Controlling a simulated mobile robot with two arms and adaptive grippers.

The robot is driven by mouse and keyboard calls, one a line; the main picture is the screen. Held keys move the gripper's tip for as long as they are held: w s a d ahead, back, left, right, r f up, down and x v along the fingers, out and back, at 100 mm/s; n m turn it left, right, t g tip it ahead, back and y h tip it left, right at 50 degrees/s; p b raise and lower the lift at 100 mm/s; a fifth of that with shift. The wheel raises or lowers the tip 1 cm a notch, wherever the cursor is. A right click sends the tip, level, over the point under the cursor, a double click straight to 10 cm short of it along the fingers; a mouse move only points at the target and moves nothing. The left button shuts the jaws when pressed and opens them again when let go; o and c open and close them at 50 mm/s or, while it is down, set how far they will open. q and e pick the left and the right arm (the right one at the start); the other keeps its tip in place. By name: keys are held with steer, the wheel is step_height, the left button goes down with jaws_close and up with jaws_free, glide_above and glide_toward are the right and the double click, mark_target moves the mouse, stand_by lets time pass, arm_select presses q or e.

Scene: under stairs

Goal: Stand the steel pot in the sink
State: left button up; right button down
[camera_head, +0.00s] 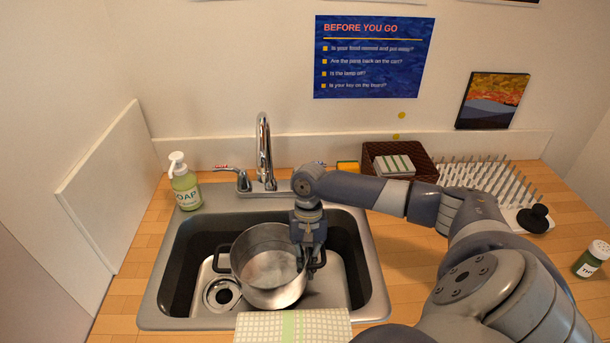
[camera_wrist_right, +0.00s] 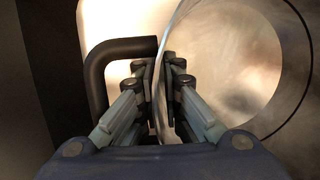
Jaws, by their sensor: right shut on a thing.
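The steel pot (camera_head: 268,262) is upright inside the sink (camera_head: 372,270), with dark handles at its left and right sides. My right gripper (camera_head: 305,250) reaches down into the sink at the pot's right side. In the right wrist view my right gripper (camera_wrist_right: 161,85) is shut on the wall of the steel pot (camera_wrist_right: 235,60), one finger inside and one outside, beside a dark handle. The pot's base is low in the basin; whether it touches the bottom is hard to tell. My left gripper is not in view.
A faucet (camera_head: 264,155) stands behind the sink and a soap bottle (camera_head: 184,183) at its back left. A checked towel (camera_head: 293,327) hangs at the front edge. A brown basket (camera_head: 398,153), a dish rack (camera_head: 488,183) and a small jar (camera_head: 590,259) are on the right.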

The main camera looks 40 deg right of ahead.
step_height(320, 180, down, 3)
steer(key=shift+f, duration=0.15)
steer(key=c, duration=1.8)
jaws_free()
steer(key=shift+s, duration=0.1)
steer(key=shift+o, duration=0.2)
steer(key=b+v, duration=0.1)
steer(key=v, duration=1.1)
